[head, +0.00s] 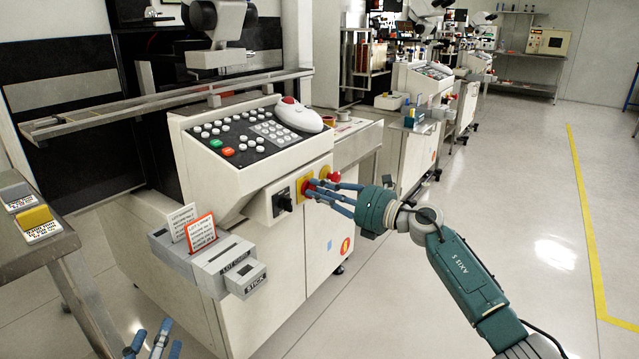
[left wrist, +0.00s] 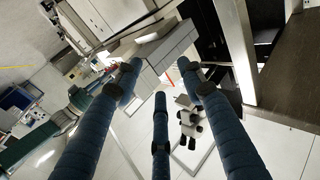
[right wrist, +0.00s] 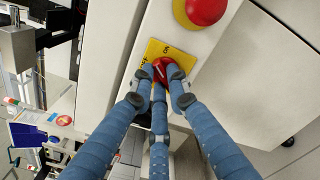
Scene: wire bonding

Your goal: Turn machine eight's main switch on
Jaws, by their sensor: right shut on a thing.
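The main switch is a red rotary knob (right wrist: 159,64) on a yellow plate (right wrist: 178,55) with ON and OFF lettering. It sits on the front of the cream machine (head: 243,178), and the yellow plate also shows in the head view (head: 323,172). My right gripper (right wrist: 159,78) has its three blue fingers closed around the knob, covering much of it; which mark the knob points to I cannot tell. My left gripper (head: 152,344) is low at the bottom edge of the head view, fingers spread and empty, away from the switch.
A red mushroom button (right wrist: 206,8) sits close beside the plate. A black rotary switch (head: 282,201) is to its left. Grey card holders (head: 207,262) stick out lower left, and a metal table (head: 35,242) stands at the left. The floor at right is clear.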

